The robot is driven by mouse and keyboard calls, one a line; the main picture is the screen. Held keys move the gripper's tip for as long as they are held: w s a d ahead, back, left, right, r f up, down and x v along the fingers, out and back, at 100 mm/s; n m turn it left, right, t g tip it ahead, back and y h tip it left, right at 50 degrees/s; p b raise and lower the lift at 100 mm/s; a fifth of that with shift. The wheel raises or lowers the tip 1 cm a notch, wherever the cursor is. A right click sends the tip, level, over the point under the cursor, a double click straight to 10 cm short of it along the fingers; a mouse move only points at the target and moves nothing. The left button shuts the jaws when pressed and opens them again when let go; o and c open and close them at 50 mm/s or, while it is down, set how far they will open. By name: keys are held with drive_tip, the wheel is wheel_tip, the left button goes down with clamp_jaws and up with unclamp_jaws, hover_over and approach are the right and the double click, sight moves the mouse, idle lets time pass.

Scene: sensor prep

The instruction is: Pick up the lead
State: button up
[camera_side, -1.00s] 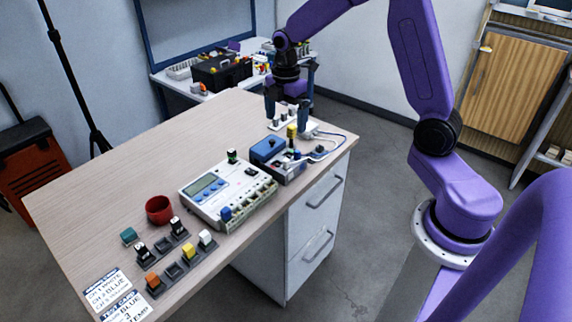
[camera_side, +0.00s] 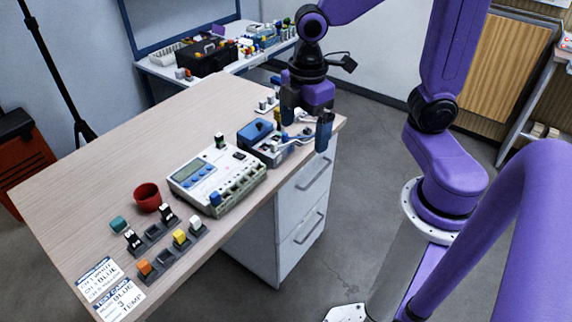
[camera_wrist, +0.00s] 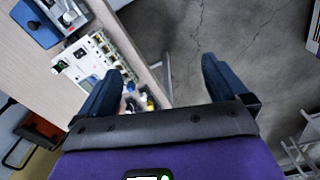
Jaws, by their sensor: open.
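A thin pale lead (camera_side: 298,139) lies beside the blue-topped box (camera_side: 258,131), close to and partly hidden by my fingers. Its ends are too small to make out. I cannot clearly pick out the lead in the wrist view.
A white meter (camera_side: 216,178) with a screen stands mid-table. A red cup (camera_side: 148,197), dark racks with coloured plugs (camera_side: 160,262) and printed cards (camera_side: 122,299) are further left. A small white holder (camera_side: 267,105) stands behind the box. Open table lies at the back left.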

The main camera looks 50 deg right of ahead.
drive_tip(key=s, duration=0.4)
drive_tip(key=s+m, duration=0.1)
drive_tip(key=s, duration=0.3)
drive_tip(key=s+d+m, duration=0.1)
drive_tip(key=s, duration=0.3)
drive_tip(key=shift+s+f, duration=0.15)
drive_tip(key=shift+f, duration=0.25)
drive_tip(key=shift+c, duration=0.9)
drive_tip(key=shift+s, duration=0.2)
drive_tip(key=c, duration=0.8)
drive_tip(key=w+a+n, duration=0.1)
drive_tip(key=w+a, duration=0.1)
drive_tip(key=w, duration=0.7)
drive_tip(key=n+h, duration=0.3)
drive_tip(key=n, duration=0.1)
hover_over(274, 142)
drive_tip(key=a, duration=0.3)
drive_tip(key=a+x, duration=0.1)
drive_tip(key=x, duration=0.7)
drive_tip(key=a+x, duration=0.1)
drive_tip(key=x, duration=0.3)
drive_tip(key=shift+a+f, duration=0.2)
drive_tip(key=shift+f, duration=0.5)
drive_tip(key=shift+d+x, duration=0.15)
drive_tip(key=shift+x, duration=1.2)
drive_tip(key=shift+d+x, duration=0.15)
drive_tip(key=shift+x, duration=1.25)
